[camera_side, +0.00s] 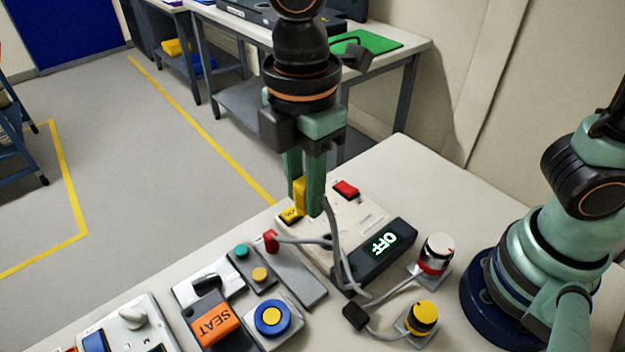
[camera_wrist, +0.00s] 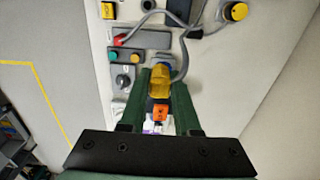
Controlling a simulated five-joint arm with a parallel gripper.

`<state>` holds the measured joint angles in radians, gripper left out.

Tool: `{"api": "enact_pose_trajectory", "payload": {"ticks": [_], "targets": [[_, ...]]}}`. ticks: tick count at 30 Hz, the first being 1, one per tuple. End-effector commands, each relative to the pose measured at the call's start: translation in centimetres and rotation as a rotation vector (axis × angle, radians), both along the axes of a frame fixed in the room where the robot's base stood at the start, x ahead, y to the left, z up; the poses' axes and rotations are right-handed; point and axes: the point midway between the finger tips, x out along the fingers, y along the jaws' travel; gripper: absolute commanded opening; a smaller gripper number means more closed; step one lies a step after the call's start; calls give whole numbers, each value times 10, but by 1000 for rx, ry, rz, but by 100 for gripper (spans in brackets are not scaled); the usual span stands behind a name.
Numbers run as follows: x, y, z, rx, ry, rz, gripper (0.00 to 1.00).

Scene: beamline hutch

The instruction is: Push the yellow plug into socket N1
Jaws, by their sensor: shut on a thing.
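The yellow plug (camera_side: 300,196) is held between the two green fingers of my gripper (camera_side: 306,205), above the table. In the wrist view the plug (camera_wrist: 159,82) sits between the fingertips of my gripper (camera_wrist: 163,95), shut on it. A grey cable (camera_side: 328,215) hangs near the fingers and loops down to the table. I cannot make out a label N1 in either view, so I cannot tell which opening is that socket. The fingers and plug hide part of what lies below.
A pale panel with a red rocker switch (camera_side: 346,189) and a display (camera_side: 384,250) reading OFF lies beneath. Nearby are a red plug (camera_side: 271,241), an orange SEAT piece (camera_side: 213,324), a blue-ringed button (camera_side: 272,318) and two knobs (camera_side: 436,252) on the right. Loose cables cross the table.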

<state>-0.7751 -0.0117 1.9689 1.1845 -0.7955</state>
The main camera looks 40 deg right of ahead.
Motion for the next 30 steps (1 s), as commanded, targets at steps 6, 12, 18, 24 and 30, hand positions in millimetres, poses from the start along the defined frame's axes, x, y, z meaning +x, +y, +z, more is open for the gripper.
{"api": "enact_pose_trajectory", "payload": {"ticks": [6, 12, 18, 24, 30], "targets": [[0, 0, 0, 0, 0, 0, 0], [4, -6, -8, -2, 2, -3, 0], [23, -39, -48, -5, 6, -8, 0], [33, -72, -82, -2, 3, -4, 0], [35, -81, -95, 0, 1, 2, 0]]}}
